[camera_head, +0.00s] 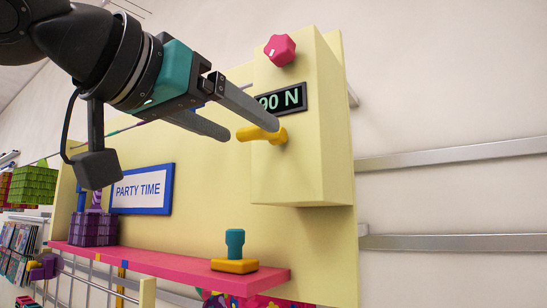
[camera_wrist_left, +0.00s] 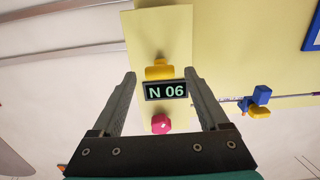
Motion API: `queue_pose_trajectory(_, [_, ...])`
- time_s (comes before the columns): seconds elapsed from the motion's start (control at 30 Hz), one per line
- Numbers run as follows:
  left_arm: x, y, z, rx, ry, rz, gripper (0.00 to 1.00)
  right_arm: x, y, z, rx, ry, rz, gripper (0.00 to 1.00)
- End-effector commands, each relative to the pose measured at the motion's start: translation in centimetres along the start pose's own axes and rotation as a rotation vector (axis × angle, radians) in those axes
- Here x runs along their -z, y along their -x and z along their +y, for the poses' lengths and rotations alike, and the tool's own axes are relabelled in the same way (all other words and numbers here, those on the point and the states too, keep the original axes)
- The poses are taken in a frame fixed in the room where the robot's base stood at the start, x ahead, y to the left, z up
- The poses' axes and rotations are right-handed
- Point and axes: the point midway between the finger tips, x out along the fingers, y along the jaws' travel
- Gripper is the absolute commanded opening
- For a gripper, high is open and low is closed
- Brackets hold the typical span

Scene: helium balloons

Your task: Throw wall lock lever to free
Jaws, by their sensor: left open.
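A yellow lever (camera_head: 264,133) sticks out from the front of a pale yellow wall box (camera_head: 305,160), below a dark display (camera_head: 290,98) that shows 90 N. The lever also shows in the left wrist view (camera_wrist_left: 159,70), end on. My left gripper (camera_head: 250,130) is open and in front of the box. Its fingers lie on either side of the lever in the left wrist view (camera_wrist_left: 159,76), with no clear grip on it. One finger covers part of the display in the head view. No lock or free label is readable. My right gripper is not in view.
A pink knob (camera_head: 280,50) sits above the display. A pink shelf (camera_head: 180,267) below bears a teal and yellow piece (camera_head: 235,252) and a purple block (camera_head: 93,228). A PARTY TIME sign (camera_head: 142,190) hangs behind. A blue piece (camera_wrist_left: 258,97) is beside the box.

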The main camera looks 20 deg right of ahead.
Motion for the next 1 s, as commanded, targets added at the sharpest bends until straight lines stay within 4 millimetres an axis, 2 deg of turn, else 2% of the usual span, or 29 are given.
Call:
queue_pose_trajectory(0.17, [0.0,0.4,0.0,0.000,0.000,-0.001,0.78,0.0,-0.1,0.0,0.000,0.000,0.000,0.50])
queue_pose_trajectory(0.7, [-0.1,3.9,0.0,0.001,0.000,-0.001,0.78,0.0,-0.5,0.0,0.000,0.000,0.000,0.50])
queue_pose_trajectory(1.0, [0.0,4.0,0.0,0.000,0.000,-0.002,0.78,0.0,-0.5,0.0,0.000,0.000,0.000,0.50])
